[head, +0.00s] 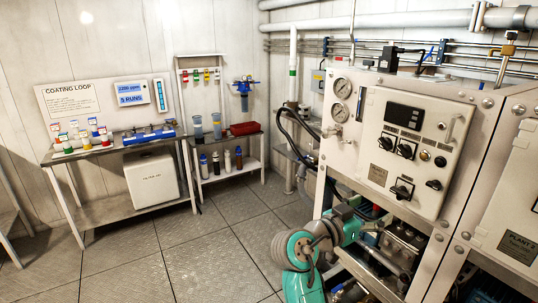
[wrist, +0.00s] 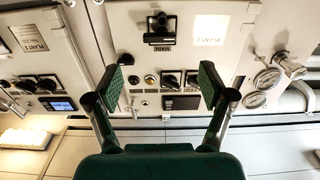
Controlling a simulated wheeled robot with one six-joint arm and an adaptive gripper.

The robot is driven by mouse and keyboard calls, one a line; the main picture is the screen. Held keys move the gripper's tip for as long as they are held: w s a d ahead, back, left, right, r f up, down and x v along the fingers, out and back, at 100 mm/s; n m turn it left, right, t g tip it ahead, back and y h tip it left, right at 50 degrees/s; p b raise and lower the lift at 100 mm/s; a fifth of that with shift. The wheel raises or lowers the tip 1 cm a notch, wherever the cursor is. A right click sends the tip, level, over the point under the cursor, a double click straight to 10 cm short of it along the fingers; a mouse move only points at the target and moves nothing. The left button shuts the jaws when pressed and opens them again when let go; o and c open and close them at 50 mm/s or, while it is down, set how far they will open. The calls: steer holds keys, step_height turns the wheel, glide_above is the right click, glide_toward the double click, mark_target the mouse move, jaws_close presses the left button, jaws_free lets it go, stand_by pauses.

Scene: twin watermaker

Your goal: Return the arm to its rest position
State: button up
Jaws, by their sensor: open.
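My arm (head: 302,247), with teal and grey joints, is folded low in front of the white machine cabinet (head: 350,150) in the head view. I cannot make out my fingertips in the head view. In the wrist view my gripper (wrist: 163,80) is open, its two dark green pads wide apart with nothing between them. Beyond the pads is the cabinet's control panel (wrist: 190,55), seen upside down, with dark knobs (wrist: 170,79) and a black display (wrist: 181,102). The pads appear apart from the panel, but the gap is hard to judge.
Two round gauges (head: 342,87) and a panel handle (head: 451,128) project from the cabinet. Pipes and dark hoses (head: 296,145) run beside it. A bench (head: 120,205) with bottles and a white box (head: 152,178) stands left. The floor (head: 190,250) between is clear.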

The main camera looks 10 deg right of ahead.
steer(key=s+a+f+n+t+y, duration=0.3)
steer(key=s+f+n+y, duration=0.15)
steer(key=f, duration=0.55)
steer(key=s+a+f+n+t+y, duration=0.25)
steer(key=s+f+n, duration=0.3)
steer(key=f, duration=0.45)
steer(key=s+a+f+n+t+y, duration=0.2)
steer(key=s+a+f+n+y, duration=0.3)
steer(key=f, duration=0.6)
steer(key=s+a+f+y, duration=0.1)
steer(key=s+a+y, duration=0.1)
steer(key=s, duration=0.7)
steer(key=s+a+f+y, duration=0.1)
steer(key=s+a+y, duration=0.1)
steer(key=s, duration=0.6)
steer(key=s+a+r+m+t+y, duration=0.1)
steer(key=s+r, duration=0.7)
steer(key=s, duration=0.6)
steer(key=shift+c, duration=0.2)
